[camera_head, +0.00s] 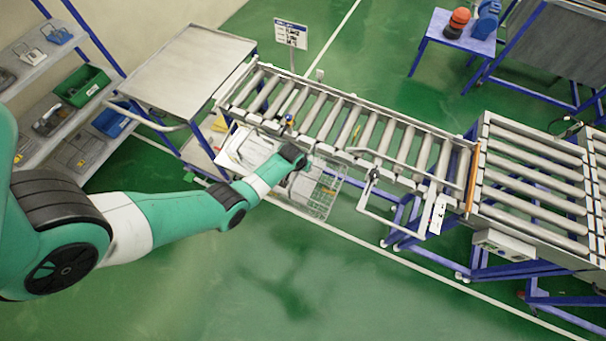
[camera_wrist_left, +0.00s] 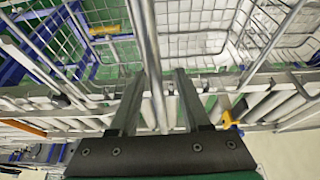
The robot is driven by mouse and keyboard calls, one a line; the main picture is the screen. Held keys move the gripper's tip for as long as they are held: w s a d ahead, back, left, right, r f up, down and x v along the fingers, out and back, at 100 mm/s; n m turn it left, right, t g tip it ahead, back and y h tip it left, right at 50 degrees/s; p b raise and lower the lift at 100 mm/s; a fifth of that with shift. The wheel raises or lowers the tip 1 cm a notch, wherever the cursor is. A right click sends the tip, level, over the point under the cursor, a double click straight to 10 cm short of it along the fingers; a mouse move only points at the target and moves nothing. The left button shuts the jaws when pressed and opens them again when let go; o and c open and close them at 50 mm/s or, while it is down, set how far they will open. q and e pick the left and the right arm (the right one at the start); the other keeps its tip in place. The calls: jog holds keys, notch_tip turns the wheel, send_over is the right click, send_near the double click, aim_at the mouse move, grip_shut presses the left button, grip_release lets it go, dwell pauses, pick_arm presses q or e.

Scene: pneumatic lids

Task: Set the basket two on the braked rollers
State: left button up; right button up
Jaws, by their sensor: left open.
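A wire mesh basket (camera_head: 325,195) shows below the wrist of my left arm, at the front side of the roller conveyor (camera_head: 345,122). I cannot tell whether it is basket two. In the left wrist view, wire mesh walls (camera_wrist_left: 200,22) fill the top, with a thick metal bar (camera_wrist_left: 143,35) in front. My left gripper (camera_wrist_left: 158,75) is open, with the bar running between its two fingers. I cannot tell whether either finger touches the bar. In the head view, my left wrist covers the fingers. My right gripper is not in view.
A second roller section (camera_head: 535,175) joins the conveyor at the right. A metal-topped table (camera_head: 190,65) stands at its left end, with a sign (camera_head: 291,34) behind. A shelf with bins (camera_head: 83,86) is at far left. Most conveyor rollers look bare.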

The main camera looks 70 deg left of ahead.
pick_arm(q)
jog(key=shift+f, duration=0.15)
jog(key=shift+c, duration=0.2)
grip_shut()
dwell(1.3)
